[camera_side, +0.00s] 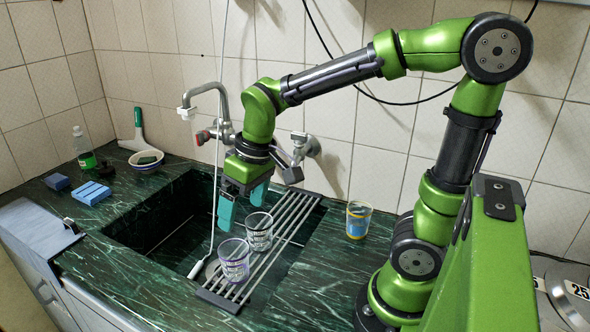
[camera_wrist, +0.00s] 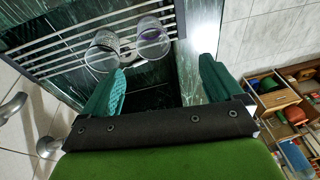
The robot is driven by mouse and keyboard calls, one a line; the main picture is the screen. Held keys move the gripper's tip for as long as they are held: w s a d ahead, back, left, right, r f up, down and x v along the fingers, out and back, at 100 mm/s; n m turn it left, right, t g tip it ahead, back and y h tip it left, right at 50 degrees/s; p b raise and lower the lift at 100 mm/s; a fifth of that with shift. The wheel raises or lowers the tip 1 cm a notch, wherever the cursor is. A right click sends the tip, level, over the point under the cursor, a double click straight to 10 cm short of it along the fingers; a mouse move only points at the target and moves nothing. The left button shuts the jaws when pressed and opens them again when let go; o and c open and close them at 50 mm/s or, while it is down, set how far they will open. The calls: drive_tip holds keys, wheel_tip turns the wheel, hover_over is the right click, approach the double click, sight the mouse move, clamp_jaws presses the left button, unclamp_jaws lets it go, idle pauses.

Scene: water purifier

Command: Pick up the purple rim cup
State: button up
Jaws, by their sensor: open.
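The clear cup with a purple tint (camera_side: 234,262) stands upright on the front end of the metal rack, and it appears to be the right one of two cups in the wrist view (camera_wrist: 153,42). A second clear cup with dark print (camera_side: 259,232) stands just behind it on the rack and shows on the left in the wrist view (camera_wrist: 103,52). My gripper (camera_side: 242,204) is open and empty, with its teal fingers pointing down over the sink, left of and above the cups. In the wrist view, the fingers (camera_wrist: 163,82) are spread apart with nothing between them.
The metal rack (camera_side: 283,225) lies across the right side of the dark sink (camera_side: 165,222). A yellow-rimmed cup (camera_side: 358,220) stands on the counter at right. The tap (camera_side: 222,105) is behind my gripper. A thin hose hangs into the sink. A bowl (camera_side: 146,161) and green bottle (camera_side: 84,148) stand left.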

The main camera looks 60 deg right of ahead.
drive_tip(key=w+f+n+g, duration=0.1)
drive_tip(key=f, duration=0.5)
drive_tip(key=w+f+n, duration=0.1)
drive_tip(key=f+n, duration=0.1)
drive_tip(key=f, duration=0.4)
drive_tip(key=w+f+n+g+h, duration=0.1)
drive_tip(key=w+f+n, duration=0.1)
drive_tip(key=f, duration=0.4)
drive_tip(key=shift+w+d+f+g, duration=0.1)
drive_tip(key=shift+f+g, duration=0.2)
drive_tip(key=c, duration=1)
drive_tip(key=w+d+r+m, duration=0.1)
drive_tip(key=d+r+m, duration=0.1)
drive_tip(key=r, duration=0.7)
drive_tip(key=w+d+r+m, duration=0.1)
drive_tip(key=d+r+m, duration=0.1)
drive_tip(key=r, duration=0.7)
drive_tip(key=n, duration=0.4)
hover_over(236, 265)
drive_tip(key=w+d, duration=0.2)
wheel_tip(236, 265, down, 8)
drive_tip(key=shift+d+r, duration=0.1)
drive_tip(key=shift+d, duration=0.05)
